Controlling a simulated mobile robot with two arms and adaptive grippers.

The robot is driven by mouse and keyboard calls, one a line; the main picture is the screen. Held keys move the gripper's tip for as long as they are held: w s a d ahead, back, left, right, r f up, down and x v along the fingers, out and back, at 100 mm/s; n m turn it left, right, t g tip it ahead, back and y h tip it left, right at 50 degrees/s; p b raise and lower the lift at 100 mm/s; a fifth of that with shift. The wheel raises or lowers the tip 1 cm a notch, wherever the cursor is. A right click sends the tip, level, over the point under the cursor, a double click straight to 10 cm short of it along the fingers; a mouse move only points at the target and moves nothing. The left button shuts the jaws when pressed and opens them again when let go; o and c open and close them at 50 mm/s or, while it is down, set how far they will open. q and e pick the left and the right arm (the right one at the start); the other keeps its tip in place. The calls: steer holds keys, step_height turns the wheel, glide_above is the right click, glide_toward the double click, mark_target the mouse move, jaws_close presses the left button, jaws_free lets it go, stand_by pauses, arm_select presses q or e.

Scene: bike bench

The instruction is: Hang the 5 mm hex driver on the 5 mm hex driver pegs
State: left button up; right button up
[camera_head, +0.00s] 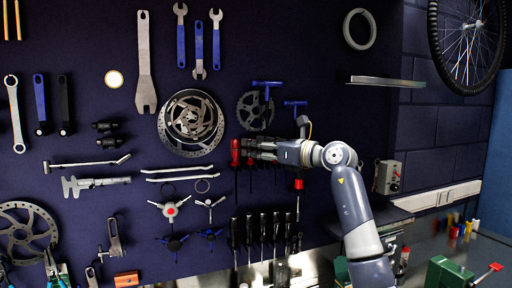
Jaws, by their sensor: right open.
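Two blue T-handled drivers hang on the dark wall panel: a larger one (267,85) in front of the chainring, and a smaller one (295,103) to its right. I cannot read their sizes, so I cannot tell which is the 5 mm hex driver. The pegs are too small to make out. My right gripper (250,150) reaches in from the right, its fingers pointing left below the blue handles. It is open, in front of a row of red-handled drivers (235,153), hiding most of them. I cannot see anything held in it. My left gripper is not in view.
A row of black-handled drivers (262,232) hangs below. A chainring (253,110) and brake rotor (191,123) are on the panel. A metal shelf (385,81) juts out at right. A red T-handled tool (487,272) and a green box (447,273) are on the bench.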

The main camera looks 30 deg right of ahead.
steer(key=v, duration=1.1)
steer(key=shift+s, duration=0.2)
steer(key=shift+r, duration=0.15)
